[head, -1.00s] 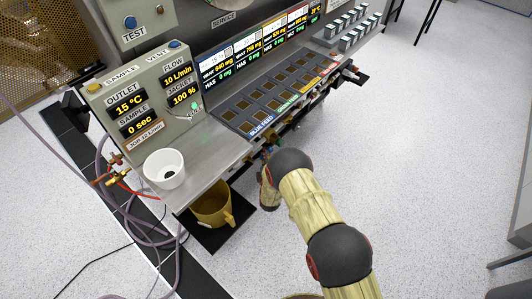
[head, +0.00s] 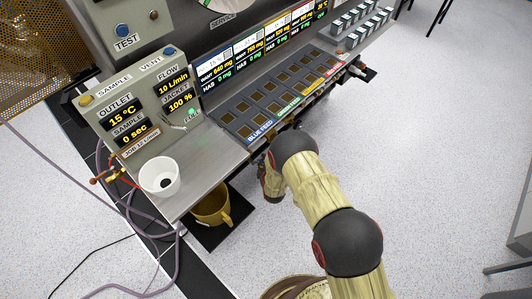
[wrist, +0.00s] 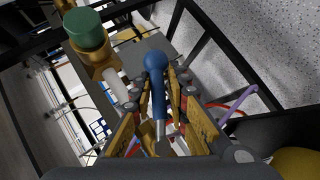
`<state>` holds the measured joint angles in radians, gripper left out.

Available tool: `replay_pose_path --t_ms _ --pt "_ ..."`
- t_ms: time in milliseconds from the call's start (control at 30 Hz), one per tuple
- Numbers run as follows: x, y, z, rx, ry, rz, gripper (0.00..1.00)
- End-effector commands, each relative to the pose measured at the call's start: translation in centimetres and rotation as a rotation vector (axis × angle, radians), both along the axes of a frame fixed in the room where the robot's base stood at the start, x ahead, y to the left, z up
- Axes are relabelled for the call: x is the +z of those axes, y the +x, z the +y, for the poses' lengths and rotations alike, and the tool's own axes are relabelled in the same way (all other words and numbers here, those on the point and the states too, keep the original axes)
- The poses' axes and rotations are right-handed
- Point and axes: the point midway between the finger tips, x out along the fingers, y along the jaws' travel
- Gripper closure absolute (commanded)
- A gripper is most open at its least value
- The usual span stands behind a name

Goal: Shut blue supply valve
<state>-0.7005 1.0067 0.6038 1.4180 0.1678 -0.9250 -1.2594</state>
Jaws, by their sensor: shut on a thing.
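The blue supply valve's lever (wrist: 156,62) shows in the wrist view as a blue handle with a round ball end on a metal stem. My gripper (wrist: 160,88) has its fingers on both sides of the blue handle and is shut on it. The ball end sticks out past the fingertips. In the head view my gripper and the blue valve are hidden behind my arm and under the bench's front edge, near the blue feed label (head: 259,138).
A green-capped brass fitting (wrist: 88,32) stands left of the blue lever. Hoses (head: 100,165) hang at left. The floor right of the bench is clear.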

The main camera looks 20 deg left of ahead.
Motion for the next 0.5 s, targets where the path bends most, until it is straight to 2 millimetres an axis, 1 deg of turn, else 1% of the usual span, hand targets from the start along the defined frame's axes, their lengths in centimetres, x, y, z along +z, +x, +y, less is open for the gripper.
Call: replay_pose_path --t_ms 200,500 --pt "-1.2 -0.7 0.2 -0.001 0.077 0.189 1.0" --pt "-2.4 -2.3 0.8 0.001 0.18 0.45 1.0"
